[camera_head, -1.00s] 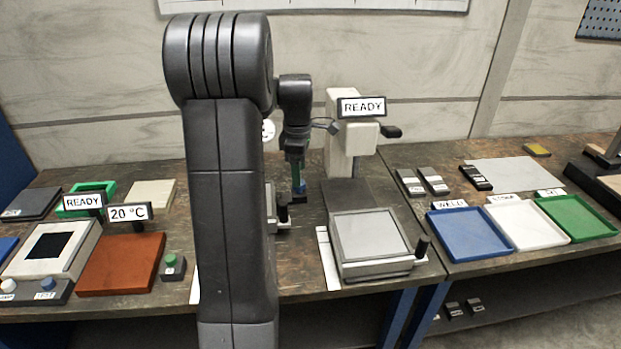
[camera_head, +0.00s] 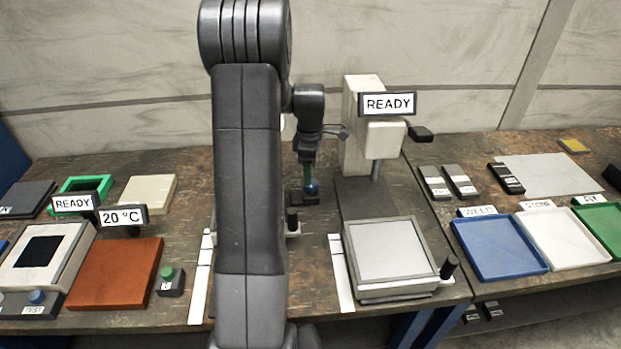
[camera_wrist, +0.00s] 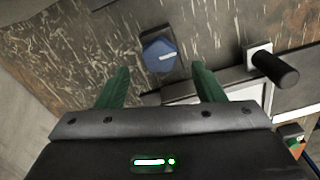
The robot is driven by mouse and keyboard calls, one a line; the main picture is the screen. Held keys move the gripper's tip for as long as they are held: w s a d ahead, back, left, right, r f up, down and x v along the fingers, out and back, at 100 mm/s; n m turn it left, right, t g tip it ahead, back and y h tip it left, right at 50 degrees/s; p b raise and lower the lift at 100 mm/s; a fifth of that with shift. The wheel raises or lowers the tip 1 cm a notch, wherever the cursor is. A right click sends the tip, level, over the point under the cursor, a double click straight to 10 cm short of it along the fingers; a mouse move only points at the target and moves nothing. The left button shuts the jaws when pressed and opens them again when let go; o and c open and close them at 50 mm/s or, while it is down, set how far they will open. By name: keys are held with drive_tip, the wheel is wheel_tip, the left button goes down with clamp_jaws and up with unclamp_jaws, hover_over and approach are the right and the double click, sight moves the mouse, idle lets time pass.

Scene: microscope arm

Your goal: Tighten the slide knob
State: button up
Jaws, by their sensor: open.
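In the head view the knob (camera_head: 311,188) shows at the lower end of my green fingers. My gripper (camera_wrist: 160,74) is open, with one green finger on each side and nothing held. It also shows in the head view (camera_head: 308,176), pointing down at the knob. Whether the fingers reach around the knob cannot be told from the head view.
A black handle (camera_wrist: 275,68) stands to the knob's right in the wrist view. A microscope-like stand with a READY sign (camera_head: 388,104) and a grey-topped stage (camera_head: 390,250) are to the right. Blue (camera_head: 498,248) and white (camera_head: 562,240) trays lie farther right. My arm hides part of the bench.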

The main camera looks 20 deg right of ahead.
sight(310, 188)
drive_tip(key=shift+f, duration=2.3)
drive_tip(key=c, duration=1)
